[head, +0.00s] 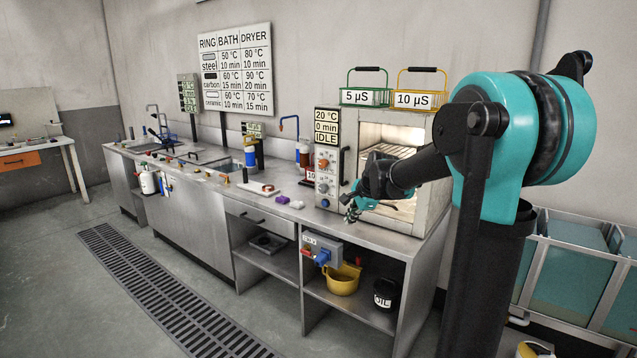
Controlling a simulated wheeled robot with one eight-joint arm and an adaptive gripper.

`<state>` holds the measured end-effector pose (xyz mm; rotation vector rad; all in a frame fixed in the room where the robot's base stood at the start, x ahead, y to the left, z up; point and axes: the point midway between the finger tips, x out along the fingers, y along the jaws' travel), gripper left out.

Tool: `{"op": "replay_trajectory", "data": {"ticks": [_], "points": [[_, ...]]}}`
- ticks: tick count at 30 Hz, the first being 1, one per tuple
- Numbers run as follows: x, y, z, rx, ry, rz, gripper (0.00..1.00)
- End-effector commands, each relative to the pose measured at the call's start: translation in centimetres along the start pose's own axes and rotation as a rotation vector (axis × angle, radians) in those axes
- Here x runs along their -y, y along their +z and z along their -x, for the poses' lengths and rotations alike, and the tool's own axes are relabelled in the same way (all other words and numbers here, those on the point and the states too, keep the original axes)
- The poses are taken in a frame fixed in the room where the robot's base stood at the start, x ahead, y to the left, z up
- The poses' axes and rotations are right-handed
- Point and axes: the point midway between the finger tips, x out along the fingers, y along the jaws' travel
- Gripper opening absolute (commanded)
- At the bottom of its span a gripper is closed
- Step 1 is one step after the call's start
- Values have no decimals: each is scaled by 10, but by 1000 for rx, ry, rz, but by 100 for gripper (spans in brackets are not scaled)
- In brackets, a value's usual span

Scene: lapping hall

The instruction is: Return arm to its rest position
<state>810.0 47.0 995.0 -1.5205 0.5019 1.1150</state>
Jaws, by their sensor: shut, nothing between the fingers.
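My gripper (353,213) is at the end of my arm, over the front edge of the steel bench (372,236), in front of the dryer (385,150). Its fingers are small in view, close together, and nothing shows between them. My arm comes in from the right and crosses in front of the dryer's opening, hiding part of it. The dryer's lit chamber and wire rack show, and its panel (327,165) reads 20 °C, 0 min, IDLE.
A green basket (366,97) and a yellow basket (417,99) stand on the dryer. Floor in front is clear.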

Motion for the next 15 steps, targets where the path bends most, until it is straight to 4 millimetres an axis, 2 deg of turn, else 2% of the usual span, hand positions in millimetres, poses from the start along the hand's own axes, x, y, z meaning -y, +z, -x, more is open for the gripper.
{"op": "replay_trajectory", "data": {"ticks": [1,5,9,12,15], "points": [[-36,2,6,-18,19,108,0],[-122,6,15,-53,78,411,0],[-217,12,23,-72,155,731,0],[-278,18,26,-73,208,931,0],[-324,22,28,-68,252,1085,0]]}}
